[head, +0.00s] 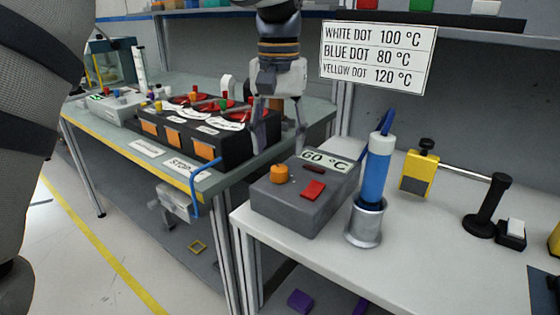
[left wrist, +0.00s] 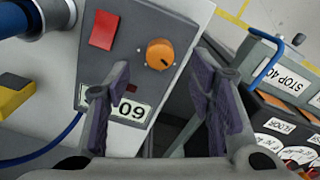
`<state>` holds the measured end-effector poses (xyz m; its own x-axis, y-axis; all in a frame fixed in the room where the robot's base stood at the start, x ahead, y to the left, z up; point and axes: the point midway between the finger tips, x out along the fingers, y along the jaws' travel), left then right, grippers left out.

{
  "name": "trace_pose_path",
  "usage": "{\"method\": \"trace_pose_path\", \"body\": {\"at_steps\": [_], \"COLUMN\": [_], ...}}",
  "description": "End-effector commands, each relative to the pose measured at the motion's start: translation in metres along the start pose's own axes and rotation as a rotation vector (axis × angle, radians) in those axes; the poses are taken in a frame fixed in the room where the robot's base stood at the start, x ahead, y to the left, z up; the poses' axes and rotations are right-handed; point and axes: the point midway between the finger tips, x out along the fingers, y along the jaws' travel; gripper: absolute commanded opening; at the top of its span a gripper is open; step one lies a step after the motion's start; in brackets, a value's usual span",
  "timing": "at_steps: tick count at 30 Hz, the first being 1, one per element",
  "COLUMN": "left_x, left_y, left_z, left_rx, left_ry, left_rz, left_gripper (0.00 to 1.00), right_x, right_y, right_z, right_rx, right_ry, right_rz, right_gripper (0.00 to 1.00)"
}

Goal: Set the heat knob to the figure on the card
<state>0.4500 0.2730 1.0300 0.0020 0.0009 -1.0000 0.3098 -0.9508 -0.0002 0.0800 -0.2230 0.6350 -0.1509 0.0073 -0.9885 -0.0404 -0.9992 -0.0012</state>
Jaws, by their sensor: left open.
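The grey control box (head: 285,206) stands on the white bench. The orange heat knob (head: 279,173) is on its top beside a red switch (head: 313,190). The box's display (head: 325,160) reads 60 °C. The card (head: 376,56) lists white dot 100 °C, blue dot 80 °C and yellow dot 120 °C. My left gripper (head: 279,148) is open and empty, pointing down near the box's back left. In the left wrist view the knob (left wrist: 160,53) lies beyond the open fingers (left wrist: 162,80), not between them. My right gripper is not in view.
A blue tool with a white top (head: 376,165) stands in a metal cup (head: 365,222) right of the box. A yellow block (head: 419,172) and a black post (head: 489,205) stand further right. A black panel with red dials (head: 195,125) is on the left bench.

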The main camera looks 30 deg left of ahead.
Motion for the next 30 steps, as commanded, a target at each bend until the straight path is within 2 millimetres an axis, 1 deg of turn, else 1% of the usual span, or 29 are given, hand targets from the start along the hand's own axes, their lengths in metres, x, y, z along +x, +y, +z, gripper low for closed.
{"method": "trace_pose_path", "body": {"at_steps": [3,7,11,17,20,21,24,30], "left_x": [0.026,0.045,0.052,0.053,0.053,0.053,0.053,0.053], "left_y": [0.000,0.000,0.000,0.000,0.000,0.000,0.000,0.000], "left_z": [0.001,0.001,0.000,0.000,0.000,0.000,0.000,0.000], "left_rx": [0.000,0.001,0.001,0.001,0.001,0.001,0.001,0.008], "left_ry": [-0.002,-0.001,0.001,0.001,0.000,0.000,0.000,0.000], "left_rz": [0.001,0.001,0.001,0.001,0.001,0.001,0.000,0.000], "left_gripper": [0.49,0.49,0.49,0.49,0.29,0.20,0.01,0.01], "right_x": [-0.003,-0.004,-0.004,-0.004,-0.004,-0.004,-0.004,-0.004], "right_y": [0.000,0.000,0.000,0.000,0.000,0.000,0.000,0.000], "right_z": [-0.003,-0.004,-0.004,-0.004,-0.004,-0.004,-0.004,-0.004], "right_rx": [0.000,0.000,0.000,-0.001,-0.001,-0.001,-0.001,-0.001], "right_ry": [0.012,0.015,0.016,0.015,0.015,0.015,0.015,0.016], "right_rz": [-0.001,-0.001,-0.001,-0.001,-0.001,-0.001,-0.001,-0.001], "right_gripper": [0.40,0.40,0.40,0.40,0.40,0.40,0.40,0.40]}}
